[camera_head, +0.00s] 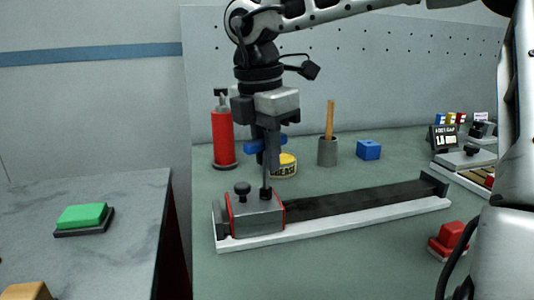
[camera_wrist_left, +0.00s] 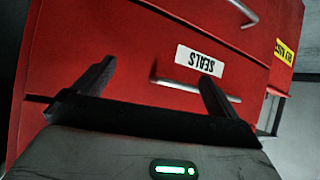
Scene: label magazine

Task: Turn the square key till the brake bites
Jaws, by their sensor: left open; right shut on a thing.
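The square key has a blue cross handle (camera_head: 253,146) and a dark shank (camera_head: 265,182) that stands upright. My right gripper (camera_head: 270,140) comes from above and is shut on the key's blue handle. The shank's lower end meets the top of the grey carriage block (camera_head: 258,215), beside a black knob (camera_head: 242,188). Whether the tip is seated in a socket is too small to tell. The block sits at the left end of a dark rail (camera_head: 355,199). The brake itself cannot be made out. My left gripper (camera_wrist_left: 155,82) is open and empty before a red drawer cabinet (camera_wrist_left: 120,50).
A red bottle (camera_head: 223,138), a yellow grease tin (camera_head: 288,165), a grey cup (camera_head: 327,152) and a blue cube (camera_head: 369,150) stand behind the rail. A red button (camera_head: 447,238) is at right front. A green button (camera_head: 82,215) is on the left table.

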